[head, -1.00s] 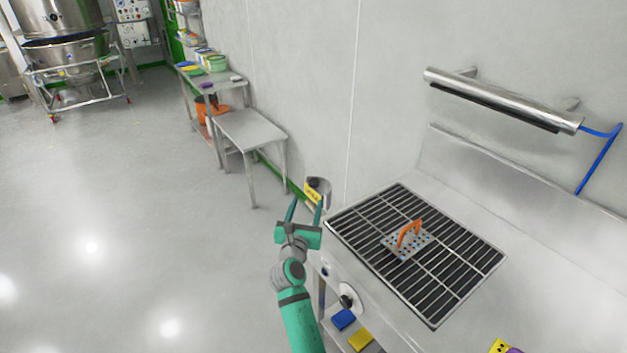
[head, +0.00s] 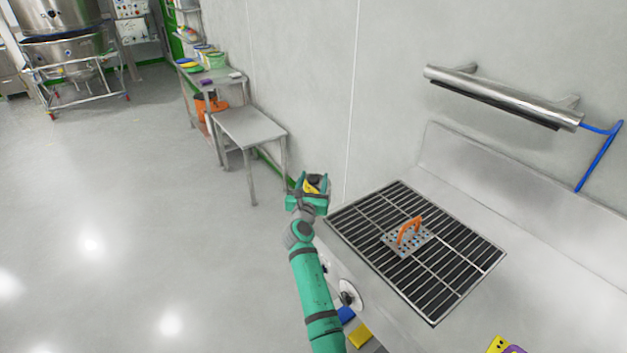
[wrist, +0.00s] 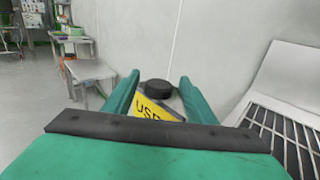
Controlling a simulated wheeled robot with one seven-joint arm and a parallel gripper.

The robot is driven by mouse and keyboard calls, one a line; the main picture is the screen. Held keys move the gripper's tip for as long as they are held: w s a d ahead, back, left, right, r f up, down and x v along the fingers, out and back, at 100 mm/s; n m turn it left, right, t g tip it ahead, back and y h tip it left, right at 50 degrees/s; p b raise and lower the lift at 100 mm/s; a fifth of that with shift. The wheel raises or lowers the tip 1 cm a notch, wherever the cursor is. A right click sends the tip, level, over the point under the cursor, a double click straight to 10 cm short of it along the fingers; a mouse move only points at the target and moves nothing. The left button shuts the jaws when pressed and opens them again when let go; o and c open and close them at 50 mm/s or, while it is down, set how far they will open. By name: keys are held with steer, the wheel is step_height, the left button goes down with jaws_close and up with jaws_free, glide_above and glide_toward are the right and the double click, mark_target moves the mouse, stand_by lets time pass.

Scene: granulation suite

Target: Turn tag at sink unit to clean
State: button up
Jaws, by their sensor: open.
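The yellow tag (wrist: 152,110) shows between my gripper's fingers in the wrist view, with black letters that read "US" and part of another letter. A black round knob or cap (wrist: 159,89) sits just behind it. My gripper (head: 313,180) is open, with one green finger on each side of the tag, at the left end of the sink unit (head: 440,165). I cannot tell whether the fingers touch the tag. In the head view the tag (head: 311,187) is mostly hidden by my gripper.
A black grate (head: 375,240) with an orange-handled perforated plate (head: 409,236) lies on the sink unit to the right. A steel rail (head: 500,97) is on the wall. A low steel table (head: 250,127) stands behind on the left. The floor at left is clear.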

steer(key=shift+w, duration=0.1)
steer(key=c, duration=1)
steer(key=shift+c, duration=0.2)
steer(key=shift+n+y, duration=0.3)
steer(key=shift+y, duration=0.2)
steer(key=shift+d+r+n+y, duration=0.1)
steer(key=shift+d+n+y, duration=0.1)
steer(key=shift+n+y, duration=0.8)
steer(key=n+y, duration=0.1)
steer(key=y, duration=0.1)
steer(key=shift+y, duration=0.3)
steer(key=n+g+y, duration=0.1)
steer(key=n+y, duration=0.1)
steer(key=y, duration=0.1)
steer(key=n+g+y, duration=0.1)
steer(key=n+y, duration=0.1)
steer(key=y, duration=0.2)
steer(key=shift+a+n+g, duration=0.15)
steer(key=shift+n+g, duration=0.25)
steer(key=shift+n+g+y, duration=0.7)
steer(key=shift+n+y, duration=0.1)
steer(key=shift+y, duration=0.2)
steer(key=shift+a+r+n+g+y, duration=0.1)
steer(key=shift+a+n+g+y, duration=0.1)
steer(key=shift+n+g+y, duration=1.2)
